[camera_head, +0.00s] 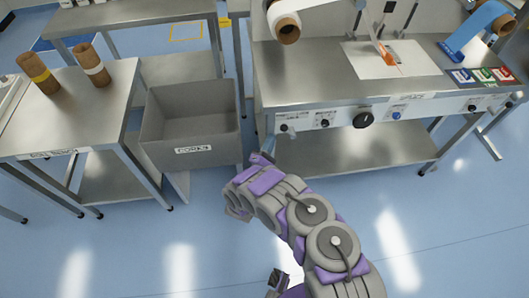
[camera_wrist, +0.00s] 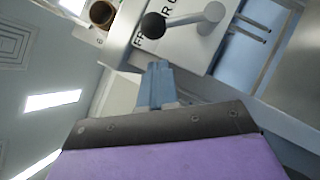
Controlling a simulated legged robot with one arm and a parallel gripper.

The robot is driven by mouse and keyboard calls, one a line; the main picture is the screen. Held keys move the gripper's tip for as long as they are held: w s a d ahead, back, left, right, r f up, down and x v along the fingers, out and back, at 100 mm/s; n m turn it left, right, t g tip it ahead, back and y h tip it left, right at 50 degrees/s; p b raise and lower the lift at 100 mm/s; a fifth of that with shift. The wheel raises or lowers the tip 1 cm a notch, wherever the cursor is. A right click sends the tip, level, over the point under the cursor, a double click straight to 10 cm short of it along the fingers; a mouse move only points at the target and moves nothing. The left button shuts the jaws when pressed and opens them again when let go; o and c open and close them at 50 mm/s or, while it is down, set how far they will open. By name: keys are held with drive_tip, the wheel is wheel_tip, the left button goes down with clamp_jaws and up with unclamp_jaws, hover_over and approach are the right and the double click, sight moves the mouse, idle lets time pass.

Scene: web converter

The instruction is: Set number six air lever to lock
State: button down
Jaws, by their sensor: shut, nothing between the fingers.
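In the wrist view a lever with a dark ball knob (camera_wrist: 153,25) and a pale arm reaching right to a round pivot (camera_wrist: 214,12) stands on a white panel. Black lettering beside it is partly covered and only partly legible. My gripper (camera_wrist: 157,72) is shut and empty, with its blue fingers together just below the knob and apparently apart from it. In the head view my gripper (camera_head: 268,147) is at the left end of the machine's front panel (camera_head: 340,118), near a small control (camera_head: 284,128). The lever's lock marking cannot be read.
A grey bin (camera_head: 190,148) stands left of my gripper. A steel table (camera_head: 65,120) with two cardboard cores is further left. The machine front also carries a black dial (camera_head: 363,120) and a blue knob (camera_head: 396,115). The floor in front is clear.

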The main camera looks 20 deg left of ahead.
drive_tip(key=shift+w+d+r, duration=0.3)
drive_tip(key=shift+d+r, duration=0.1)
drive_tip(key=shift+d, duration=0.15)
drive_tip(key=shift+w+d+r, duration=0.3)
drive_tip(key=shift+d+r, duration=0.05)
drive_tip(key=shift+d, duration=0.15)
drive_tip(key=shift+a, duration=0.15)
drive_tip(key=shift+a, duration=0.1)
